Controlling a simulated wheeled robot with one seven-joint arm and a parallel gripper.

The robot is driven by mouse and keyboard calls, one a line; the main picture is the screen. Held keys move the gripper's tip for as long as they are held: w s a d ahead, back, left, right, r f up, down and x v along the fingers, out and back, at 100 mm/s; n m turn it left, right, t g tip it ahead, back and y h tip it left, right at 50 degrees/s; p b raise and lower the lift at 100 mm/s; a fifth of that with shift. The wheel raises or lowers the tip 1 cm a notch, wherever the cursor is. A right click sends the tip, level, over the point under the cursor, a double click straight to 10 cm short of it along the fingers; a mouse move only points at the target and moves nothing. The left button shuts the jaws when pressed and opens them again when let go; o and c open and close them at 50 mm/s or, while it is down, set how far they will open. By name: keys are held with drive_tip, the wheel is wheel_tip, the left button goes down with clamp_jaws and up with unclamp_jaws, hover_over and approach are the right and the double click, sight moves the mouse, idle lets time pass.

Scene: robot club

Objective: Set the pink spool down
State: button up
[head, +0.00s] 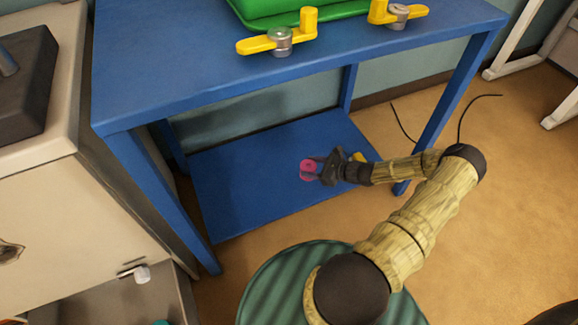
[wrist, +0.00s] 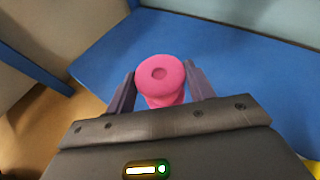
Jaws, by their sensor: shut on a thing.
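The pink spool (head: 307,170) is between the fingers of my gripper (head: 318,169). In the head view the gripper and spool are over the blue lower shelf (head: 235,190) of the blue table. I cannot tell whether the spool touches the shelf or is above it. The spool's lower part is hidden in the wrist view.
The blue table top (head: 185,70) overhangs the shelf and holds a green tray (head: 300,14) and yellow-handled clamps (head: 281,41). Table legs (head: 165,200) stand at the shelf's corners. A pale cabinet (head: 75,215) is at left. The visible shelf around the spool is largely bare.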

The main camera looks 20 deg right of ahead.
wheel_tip(320, 180, down, 6)
drive_tip(key=b, duration=0.3)
drive_tip(key=shift+f+b, duration=0.1)
drive_tip(key=shift+b, duration=0.3)
drive_tip(key=shift+f+b, duration=1.2)
drive_tip(key=shift+f, duration=0.7)
drive_tip(key=shift+f, duration=0.15)
drive_tip(key=o, duration=1)
drive_tip(key=shift+w, duration=0.1)
